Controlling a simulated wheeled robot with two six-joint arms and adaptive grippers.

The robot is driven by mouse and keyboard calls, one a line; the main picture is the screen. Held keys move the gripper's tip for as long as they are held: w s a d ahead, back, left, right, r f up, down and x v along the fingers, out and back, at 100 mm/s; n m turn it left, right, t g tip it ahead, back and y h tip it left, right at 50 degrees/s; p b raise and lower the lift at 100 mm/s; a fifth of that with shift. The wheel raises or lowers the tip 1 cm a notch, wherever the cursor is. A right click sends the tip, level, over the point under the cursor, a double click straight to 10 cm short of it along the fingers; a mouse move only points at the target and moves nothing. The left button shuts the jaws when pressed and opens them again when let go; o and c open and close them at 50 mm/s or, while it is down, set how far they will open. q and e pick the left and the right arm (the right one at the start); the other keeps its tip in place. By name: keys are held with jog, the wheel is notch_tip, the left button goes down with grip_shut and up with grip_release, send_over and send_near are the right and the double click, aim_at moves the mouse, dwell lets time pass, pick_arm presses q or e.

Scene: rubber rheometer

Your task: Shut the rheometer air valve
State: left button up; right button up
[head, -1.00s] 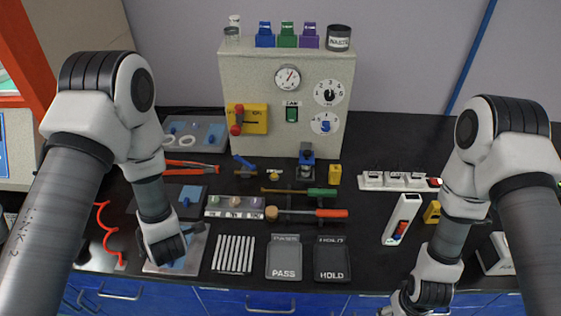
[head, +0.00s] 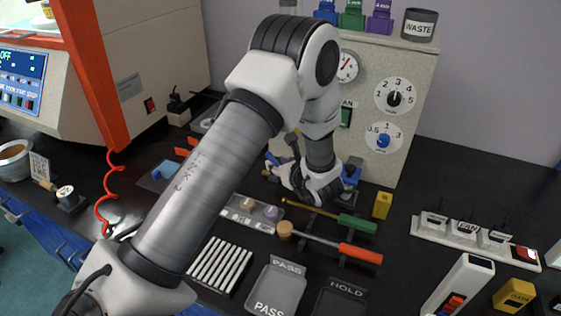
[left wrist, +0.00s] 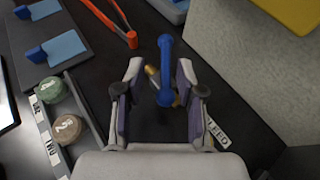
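The blue-handled valve (left wrist: 165,70) with brass fittings shows in the left wrist view. Its long blue lever runs up the picture, away from my palm. My left gripper (left wrist: 159,72) is open, with one finger on each side of the lever; I cannot tell whether either finger touches it. In the head view my left gripper (head: 282,172) is low over the bench in front of the beige panel, and it hides most of the valve. A bit of blue (head: 271,158) shows beside the fingers. My right gripper is not in view.
The beige panel (head: 410,65) with dials stands behind the valve. A green-handled tool (head: 357,223) and an orange-handled tool (head: 360,254) lie in front. A label ending in "LEED" (left wrist: 217,133) is right of the fingers. Orange-handled pliers (left wrist: 110,22) lie upper left.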

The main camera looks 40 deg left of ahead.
aim_at(276, 161)
pick_arm(q)
jog(key=x, duration=0.4)
jog(key=shift+w+f, duration=0.35)
jog(key=shift+w, duration=0.1)
jog(key=shift+s+r, duration=0.15)
jog(key=shift+c, duration=0.3)
grip_shut()
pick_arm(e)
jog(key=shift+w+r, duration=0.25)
